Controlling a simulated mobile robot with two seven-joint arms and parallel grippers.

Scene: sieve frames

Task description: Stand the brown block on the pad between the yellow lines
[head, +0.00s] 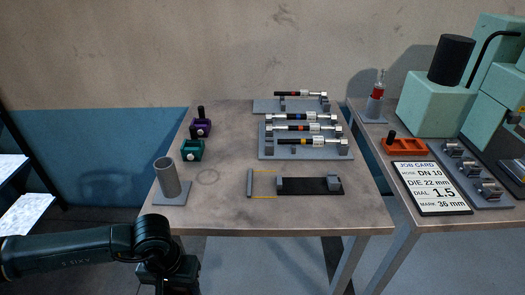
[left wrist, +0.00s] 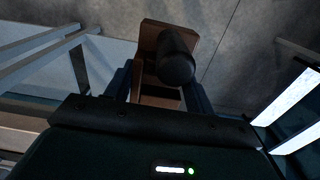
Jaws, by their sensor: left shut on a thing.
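The brown block (left wrist: 150,42) is between the fingers of my left gripper (left wrist: 160,90) in the left wrist view, with a black cylindrical knob on it. The gripper is shut on it, with the floor behind. In the head view my left gripper (head: 172,284) is at the bottom edge, in front of the table's front left corner; its fingertips and the block cannot be made out there. Two short yellow lines (head: 263,196) lie on the table, between a grey bar (head: 250,183) and a dark plate (head: 305,187). The space between the lines is empty. My right gripper is not in view.
A grey upright tube (head: 167,175) on a base stands at the front left. Behind it are a green block (head: 192,151) and a purple block (head: 202,127). Racks with several rods (head: 305,128) fill the back. An orange block (head: 404,146) is on the right table.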

